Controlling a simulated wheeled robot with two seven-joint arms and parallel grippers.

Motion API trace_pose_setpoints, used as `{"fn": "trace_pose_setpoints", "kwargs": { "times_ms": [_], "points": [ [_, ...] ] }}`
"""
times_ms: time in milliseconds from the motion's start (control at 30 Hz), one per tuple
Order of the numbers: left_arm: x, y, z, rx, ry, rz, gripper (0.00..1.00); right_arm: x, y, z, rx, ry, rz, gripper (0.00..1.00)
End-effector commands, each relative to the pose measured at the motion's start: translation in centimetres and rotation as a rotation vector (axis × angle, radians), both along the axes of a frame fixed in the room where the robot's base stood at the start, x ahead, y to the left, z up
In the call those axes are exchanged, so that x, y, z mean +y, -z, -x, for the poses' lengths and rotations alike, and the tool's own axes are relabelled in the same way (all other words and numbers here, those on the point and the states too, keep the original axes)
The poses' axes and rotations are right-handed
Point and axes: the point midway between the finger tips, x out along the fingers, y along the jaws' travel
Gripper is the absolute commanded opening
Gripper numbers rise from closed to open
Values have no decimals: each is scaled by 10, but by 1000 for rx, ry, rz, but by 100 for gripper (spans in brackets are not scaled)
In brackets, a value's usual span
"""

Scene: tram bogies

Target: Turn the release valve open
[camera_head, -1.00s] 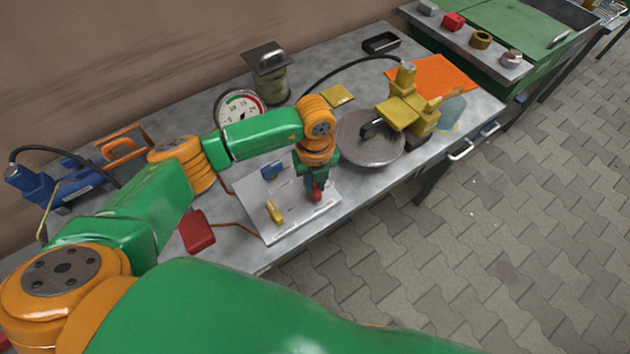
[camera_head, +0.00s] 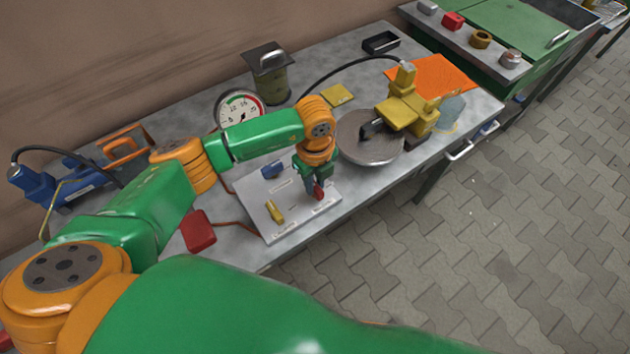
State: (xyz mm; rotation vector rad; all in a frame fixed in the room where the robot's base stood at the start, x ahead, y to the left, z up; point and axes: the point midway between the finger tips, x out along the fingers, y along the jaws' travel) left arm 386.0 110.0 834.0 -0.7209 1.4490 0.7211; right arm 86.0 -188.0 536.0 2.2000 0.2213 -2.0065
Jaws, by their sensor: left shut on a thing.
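A light grey panel (camera_head: 295,219) lies on the workbench with three coloured valve handles and small labels too small to read. The blue handle (camera_head: 272,170) is at the back left and the yellow handle (camera_head: 275,211) at the front left. The red handle (camera_head: 319,194) is at the right of the panel. My left gripper (camera_head: 316,190) points down over the panel's right part and is shut on the red handle, partly hiding it. I cannot tell from the labels which handle is the release valve. My right gripper is not in view.
A round pressure gauge (camera_head: 239,108) and a lidded canister (camera_head: 270,76) stand behind the panel. A metal disc (camera_head: 370,145) with a yellow tool (camera_head: 406,104) is to the right. A red box (camera_head: 198,231) is left of the panel. Blue equipment (camera_head: 45,187) is far left.

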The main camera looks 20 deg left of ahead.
Motion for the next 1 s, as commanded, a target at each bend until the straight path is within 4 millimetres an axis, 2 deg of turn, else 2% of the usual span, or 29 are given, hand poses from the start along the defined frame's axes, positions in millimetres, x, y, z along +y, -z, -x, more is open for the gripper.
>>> {"fn": "trace_pose_setpoints", "kwargs": {
  "times_ms": [133,167,200,267,567,833,1000],
  "points": [
    [0,-2,-2,-6,-2,1,0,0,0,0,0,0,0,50],
    [0,-2,-2,-6,-2,1,28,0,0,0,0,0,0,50],
    [0,-2,-2,-6,-2,1,39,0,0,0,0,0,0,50],
    [0,-1,-1,-5,-2,0,52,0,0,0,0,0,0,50],
    [0,-3,-1,-3,0,1,52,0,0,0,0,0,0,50],
    [0,-54,-2,-8,0,1,52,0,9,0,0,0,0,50],
    [0,-71,-1,-5,-1,0,52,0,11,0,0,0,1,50]
  ]
}}
